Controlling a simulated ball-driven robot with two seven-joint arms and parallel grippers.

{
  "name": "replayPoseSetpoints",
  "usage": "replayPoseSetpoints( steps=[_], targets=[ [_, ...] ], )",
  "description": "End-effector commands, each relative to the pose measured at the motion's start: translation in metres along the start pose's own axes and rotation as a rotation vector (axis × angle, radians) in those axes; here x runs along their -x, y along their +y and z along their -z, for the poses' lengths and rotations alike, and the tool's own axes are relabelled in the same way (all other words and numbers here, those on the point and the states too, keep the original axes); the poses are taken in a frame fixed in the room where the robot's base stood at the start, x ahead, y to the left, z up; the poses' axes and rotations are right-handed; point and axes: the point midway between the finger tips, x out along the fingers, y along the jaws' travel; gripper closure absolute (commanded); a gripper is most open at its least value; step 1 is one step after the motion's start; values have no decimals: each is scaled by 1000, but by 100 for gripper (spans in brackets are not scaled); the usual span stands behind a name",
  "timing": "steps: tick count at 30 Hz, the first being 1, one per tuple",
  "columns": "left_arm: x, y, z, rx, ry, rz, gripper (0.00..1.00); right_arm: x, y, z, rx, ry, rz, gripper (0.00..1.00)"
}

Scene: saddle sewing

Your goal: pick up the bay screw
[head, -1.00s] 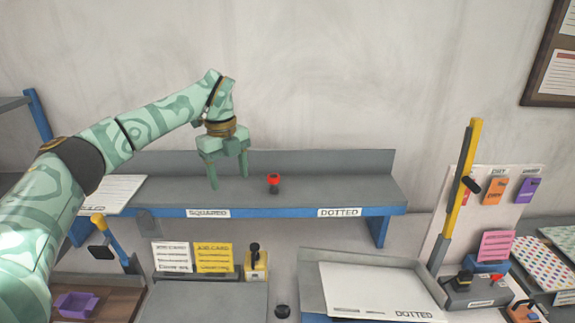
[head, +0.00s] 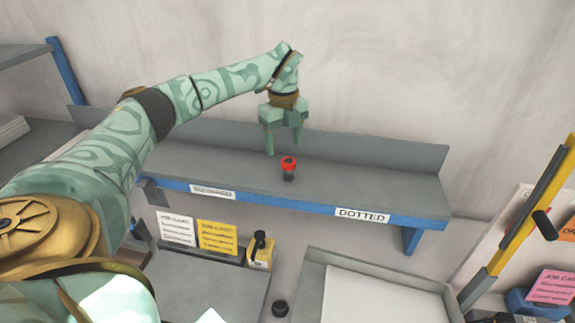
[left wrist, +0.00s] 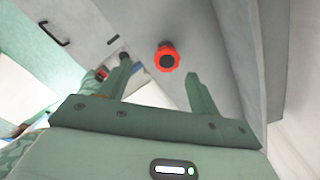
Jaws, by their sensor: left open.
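The bay screw appears to be the small red-topped piece with a dark lower part (head: 288,168), standing upright on the grey shelf (head: 370,185). In the left wrist view its red ring with a dark centre (left wrist: 166,58) shows between and a little beyond the fingertips. My left gripper (head: 283,148) is open and empty, pointing down just behind and above the screw. In the left wrist view its two fingers (left wrist: 158,70) stand apart on either side of the screw, with no visible contact. My right gripper is not in view.
The shelf has a raised back wall and a blue front edge with a DOTTED label (head: 362,215). A yellow-black lever (head: 530,215) stands at right.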

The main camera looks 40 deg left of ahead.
Motion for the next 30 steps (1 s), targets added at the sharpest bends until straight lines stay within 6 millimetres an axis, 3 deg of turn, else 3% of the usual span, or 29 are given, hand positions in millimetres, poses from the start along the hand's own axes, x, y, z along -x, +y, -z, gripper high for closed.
replayPoseSetpoints(
  steps=[3,11,18,26,30],
  targets=[
    [-22,0,1,0,2,-3,37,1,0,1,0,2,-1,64],
    [-45,-1,3,0,2,-3,37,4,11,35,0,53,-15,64],
    [-81,-2,6,1,2,-1,37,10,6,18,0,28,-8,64],
    [-86,-3,6,0,0,1,37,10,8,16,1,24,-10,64],
    [-85,-3,6,0,0,1,73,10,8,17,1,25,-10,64]
  ],
)
